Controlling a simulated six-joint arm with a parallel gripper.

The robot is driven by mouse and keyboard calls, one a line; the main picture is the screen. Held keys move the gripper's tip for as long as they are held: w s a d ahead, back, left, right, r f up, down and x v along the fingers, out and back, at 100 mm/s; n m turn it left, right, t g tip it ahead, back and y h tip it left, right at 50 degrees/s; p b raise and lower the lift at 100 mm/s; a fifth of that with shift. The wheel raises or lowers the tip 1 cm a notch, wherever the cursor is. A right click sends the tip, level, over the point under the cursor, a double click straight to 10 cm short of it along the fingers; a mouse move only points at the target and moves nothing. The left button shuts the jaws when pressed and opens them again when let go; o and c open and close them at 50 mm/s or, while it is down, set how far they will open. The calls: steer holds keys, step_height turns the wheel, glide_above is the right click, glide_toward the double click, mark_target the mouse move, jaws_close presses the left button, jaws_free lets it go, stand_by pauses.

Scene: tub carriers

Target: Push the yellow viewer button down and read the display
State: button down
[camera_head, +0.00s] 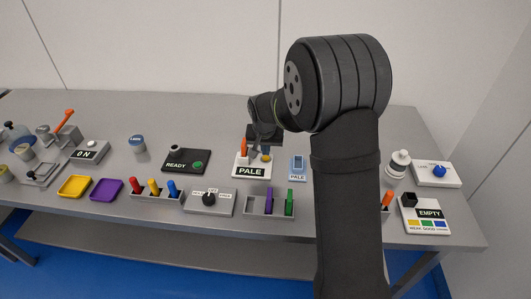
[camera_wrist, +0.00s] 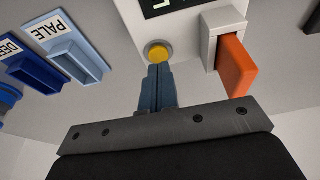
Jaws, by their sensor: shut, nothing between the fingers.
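The white viewer (camera_head: 237,167) stands mid-table with an orange piece (camera_head: 243,147) upright on it. Its black display (camera_head: 251,171) reads "PALE" in the head view. The round yellow button (camera_wrist: 158,51) is on the viewer's top; in the wrist view the orange piece (camera_wrist: 236,66) is to its right. My gripper (camera_wrist: 157,70) is shut and empty, its fingertips at the button's near edge. I cannot tell whether they touch it or whether the button is down. In the head view my gripper (camera_head: 265,147) is over the viewer's right side.
A light blue holder marked "PALE" (camera_wrist: 72,50) stands left of the viewer in the wrist view, with a darker blue one (camera_wrist: 33,72) beyond it. A dark box reading "READY" (camera_head: 187,160) and a grey dial box (camera_head: 209,201) are nearby.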

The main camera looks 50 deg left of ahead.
steer(key=v, duration=1.1)
steer(key=shift+a+r, duration=0.25)
steer(key=shift+r, duration=0.25)
steer(key=shift+w+f, duration=0.15)
steer(key=shift+w, duration=0.05)
glide_above(265, 159)
step_height(265, 159, down, 8)
steer(key=shift+w+f, duration=0.1)
steer(key=shift+f, duration=0.05)
steer(key=shift+w+a+f, duration=0.2)
steer(key=shift+a+f, duration=0.05)
steer(key=v, duration=0.6)
steer(key=shift+r, duration=0.25)
steer(key=shift+s+d, duration=0.1)
steer(key=shift+d, duration=0.05)
